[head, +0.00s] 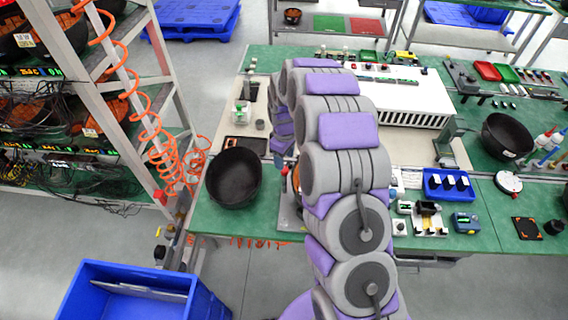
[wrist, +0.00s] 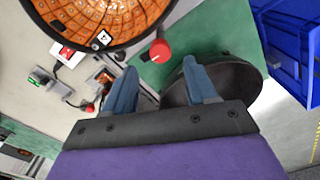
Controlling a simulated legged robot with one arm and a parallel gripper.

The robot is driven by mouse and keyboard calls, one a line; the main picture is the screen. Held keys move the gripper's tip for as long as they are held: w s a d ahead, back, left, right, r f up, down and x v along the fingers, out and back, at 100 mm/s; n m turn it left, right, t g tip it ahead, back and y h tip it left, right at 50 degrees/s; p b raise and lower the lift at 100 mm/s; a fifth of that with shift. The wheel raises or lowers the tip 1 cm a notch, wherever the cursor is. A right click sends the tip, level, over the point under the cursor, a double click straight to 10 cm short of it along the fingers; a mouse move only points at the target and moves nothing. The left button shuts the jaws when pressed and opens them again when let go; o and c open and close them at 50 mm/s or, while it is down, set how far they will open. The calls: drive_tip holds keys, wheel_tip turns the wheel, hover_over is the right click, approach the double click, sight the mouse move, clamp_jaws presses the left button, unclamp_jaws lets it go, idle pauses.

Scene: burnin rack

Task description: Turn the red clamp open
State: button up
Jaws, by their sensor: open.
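The red clamp shows in the wrist view as a round red knob (wrist: 160,50) on a short dark stem, beside the rim of a round orange-lined bowl (wrist: 110,14). My gripper (wrist: 158,80) has its two blue fingers apart, with nothing between them. The knob appears just beyond the fingertips, roughly centred between them; I see no contact. In the head view a small red piece (head: 285,170) shows at the left edge of my arm, probably the same clamp. My arm hides most of the orange-lined bowl and the gripper there.
A black bowl (head: 233,178) stands on the green bench (head: 225,222) left of my arm; in the wrist view it lies behind the right finger (wrist: 243,80). A blue bin (head: 140,268) stands on the floor at front left. A rack with coiled orange hoses (head: 160,150) is at left.

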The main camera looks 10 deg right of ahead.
wheel_tip(320, 180, up, 12)
idle(0.3)
drive_tip(key=shift+r, duration=0.1)
idle(0.3)
